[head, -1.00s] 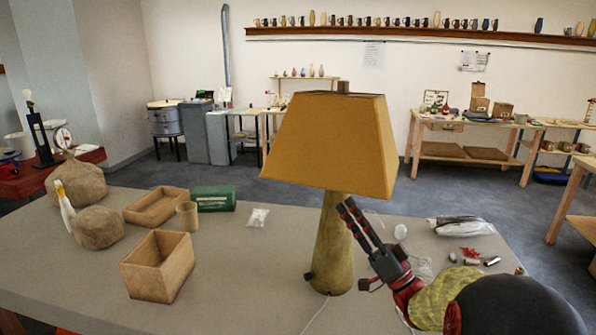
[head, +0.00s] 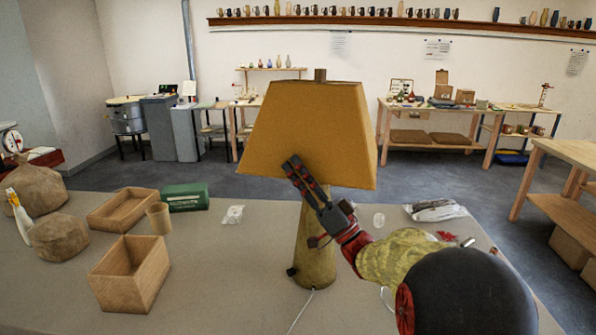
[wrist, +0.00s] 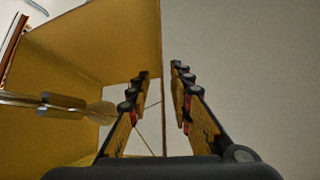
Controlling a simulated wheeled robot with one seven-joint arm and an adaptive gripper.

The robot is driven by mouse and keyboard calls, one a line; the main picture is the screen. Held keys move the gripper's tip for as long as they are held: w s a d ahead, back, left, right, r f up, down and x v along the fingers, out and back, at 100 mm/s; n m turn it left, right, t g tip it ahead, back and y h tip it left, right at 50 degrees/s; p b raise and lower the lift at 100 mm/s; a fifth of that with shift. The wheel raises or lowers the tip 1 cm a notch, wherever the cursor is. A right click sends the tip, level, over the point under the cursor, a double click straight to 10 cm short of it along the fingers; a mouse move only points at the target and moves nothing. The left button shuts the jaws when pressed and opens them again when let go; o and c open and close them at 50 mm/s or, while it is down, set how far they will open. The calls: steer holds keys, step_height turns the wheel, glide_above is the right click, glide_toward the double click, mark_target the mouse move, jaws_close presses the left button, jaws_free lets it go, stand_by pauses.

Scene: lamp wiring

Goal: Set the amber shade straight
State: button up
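The amber shade (head: 310,130) sits on the lamp's tapered wooden base (head: 315,250) and looks tilted, its lower edge sloping down to the right in the head view. My gripper (head: 291,164) is in front of the shade's lower front edge, fingers pointing up and left. In the wrist view the shade (wrist: 95,45) is seen from its open underside, with a bulb and socket (wrist: 65,107) inside. My gripper (wrist: 160,72) is open there, and the shade's edge runs between the two fingers. I cannot tell whether either finger touches it.
An open wooden box (head: 130,275), a wooden tray (head: 122,209), a wooden cup (head: 158,215) and a green box (head: 185,197) stand left of the lamp. A white cord (head: 302,310) runs from the base. A plastic bag (head: 435,210) lies at the right.

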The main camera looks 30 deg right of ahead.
steer(key=c, duration=0.3)
jaws_close()
stand_by(0.7)
